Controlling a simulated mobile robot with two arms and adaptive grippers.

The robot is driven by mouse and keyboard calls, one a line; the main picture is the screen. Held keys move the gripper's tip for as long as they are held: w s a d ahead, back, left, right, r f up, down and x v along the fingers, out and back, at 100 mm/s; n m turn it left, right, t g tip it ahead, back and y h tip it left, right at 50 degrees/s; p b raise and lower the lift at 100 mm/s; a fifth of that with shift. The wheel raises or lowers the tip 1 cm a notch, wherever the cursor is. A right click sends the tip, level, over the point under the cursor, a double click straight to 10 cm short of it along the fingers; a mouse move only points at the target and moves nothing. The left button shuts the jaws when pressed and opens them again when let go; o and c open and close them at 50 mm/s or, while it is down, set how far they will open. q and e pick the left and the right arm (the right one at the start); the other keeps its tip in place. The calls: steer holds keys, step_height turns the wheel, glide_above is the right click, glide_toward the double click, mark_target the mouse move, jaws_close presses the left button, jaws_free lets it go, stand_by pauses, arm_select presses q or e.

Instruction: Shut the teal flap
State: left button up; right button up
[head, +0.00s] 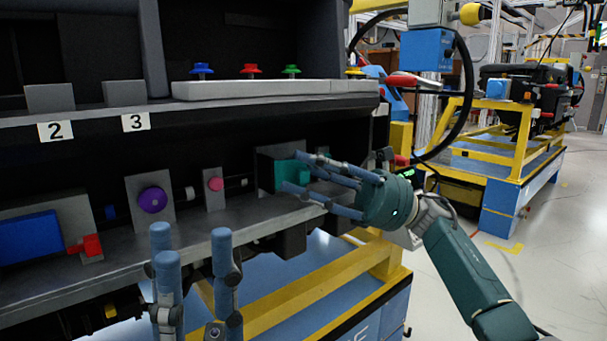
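The teal flap (293,173) sits in a dark box-like housing (265,170) at the right end of the grey shelf. It is partly hidden behind the fingers of my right gripper, and I cannot tell its exact angle. My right gripper (291,171) comes in from the right with its blue fingers spread apart. Its fingertips are over the flap; whether they touch it I cannot tell. My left gripper (193,245) is at the bottom of the view, in front of the shelf edge, with its fingers upright, apart and empty.
Along the shelf to the left are a pink knob (215,184), a purple knob (152,200), a red part (86,246) and a blue block (28,238). Above is a ledge with coloured buttons (251,70). A yellow frame (330,278) stands below.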

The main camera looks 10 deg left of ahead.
steer(key=shift+f, duration=0.2)
stand_by(0.3)
steer(key=shift+s+m+t, duration=0.2)
steer(key=shift+m+t, duration=0.1)
steer(key=shift+t, duration=0.2)
